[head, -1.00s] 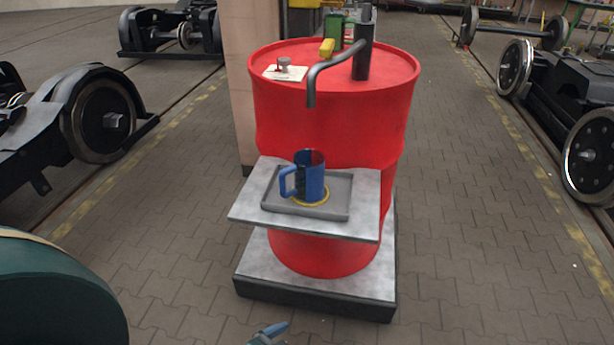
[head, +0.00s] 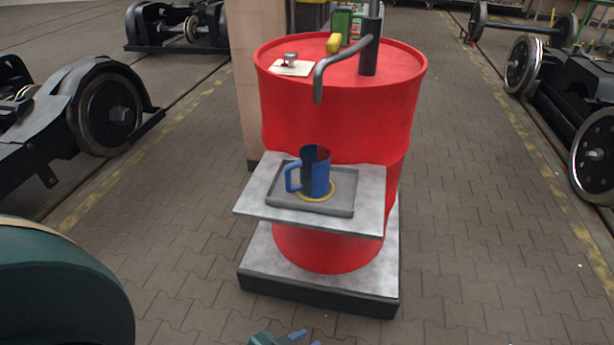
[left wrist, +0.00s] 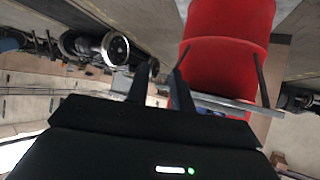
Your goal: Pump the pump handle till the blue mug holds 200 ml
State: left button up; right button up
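The blue mug (head: 320,175) stands upright on a grey tray (head: 345,195), its handle to the left. Its liquid level cannot be made out. Above it hangs the grey spout (head: 318,88) of the dark pump (head: 370,45) on a red drum (head: 340,105). A yellow grip (head: 334,42), seemingly the pump handle, shows beside the pump. In the left wrist view the dark fingers of my left gripper (left wrist: 160,75) are apart and empty, well short of the drum. A small gripper part at the head view's bottom edge seems to be the same one. My right gripper is not in view.
A white card with a small knob (head: 290,62) lies on the drum top. Green containers (head: 342,22) stand behind. A pillar (head: 257,80) rises at the drum's back left. Bogies with wheels (head: 105,112) flank both sides. The paved floor in front is clear.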

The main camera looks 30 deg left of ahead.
pick_arm(q)
grip_shut()
dwell(0.6)
